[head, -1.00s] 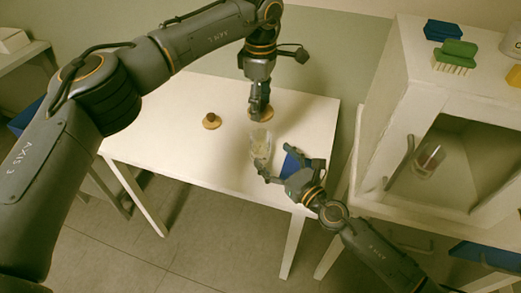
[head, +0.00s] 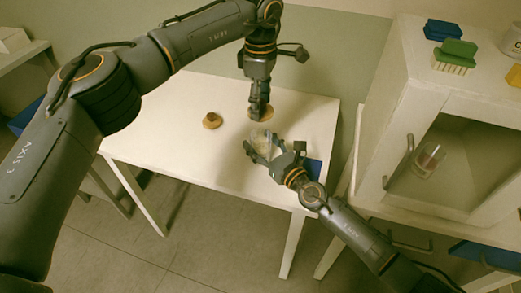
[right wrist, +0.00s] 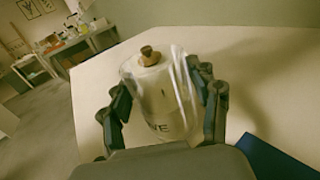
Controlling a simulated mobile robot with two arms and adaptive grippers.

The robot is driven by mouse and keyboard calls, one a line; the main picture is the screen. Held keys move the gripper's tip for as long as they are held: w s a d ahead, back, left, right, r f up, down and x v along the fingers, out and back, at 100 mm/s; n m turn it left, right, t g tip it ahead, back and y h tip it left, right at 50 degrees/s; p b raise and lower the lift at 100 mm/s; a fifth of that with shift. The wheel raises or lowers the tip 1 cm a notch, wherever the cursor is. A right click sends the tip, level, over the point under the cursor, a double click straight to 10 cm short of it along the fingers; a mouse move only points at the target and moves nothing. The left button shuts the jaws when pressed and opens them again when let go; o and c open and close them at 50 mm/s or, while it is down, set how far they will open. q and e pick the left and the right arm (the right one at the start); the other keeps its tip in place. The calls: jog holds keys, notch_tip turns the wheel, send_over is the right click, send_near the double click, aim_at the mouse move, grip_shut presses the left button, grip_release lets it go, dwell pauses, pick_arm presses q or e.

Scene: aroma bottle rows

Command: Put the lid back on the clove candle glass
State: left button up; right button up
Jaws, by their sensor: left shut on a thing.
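My left gripper (head: 260,112) is shut on a round wooden lid (head: 269,116) at the back of the white table; whether the lid touches the table is unclear. A clear candle glass (head: 261,139) stands in front of it. My right gripper (head: 259,152) is open, its fingers on both sides of the glass. In the right wrist view the glass (right wrist: 160,108) sits between the fingers (right wrist: 165,100), with partly readable dark lettering ending in "E". A second wooden lid with a dark knob (head: 211,120) lies on the table, left of the glass.
A blue object (head: 313,172) lies at the table's right edge, beside my right gripper. At right, a white cabinet (head: 400,110) holds another glass (head: 428,160) inside; a green brush (head: 456,54) is on top. The table's left part is clear.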

grip_shut()
pick_arm(q)
jog(key=shift+f, duration=2.45)
jog(key=shift+f, duration=0.85)
jog(key=shift+f, duration=0.7)
jog(key=o, duration=1)
jog(key=shift+r, duration=0.1)
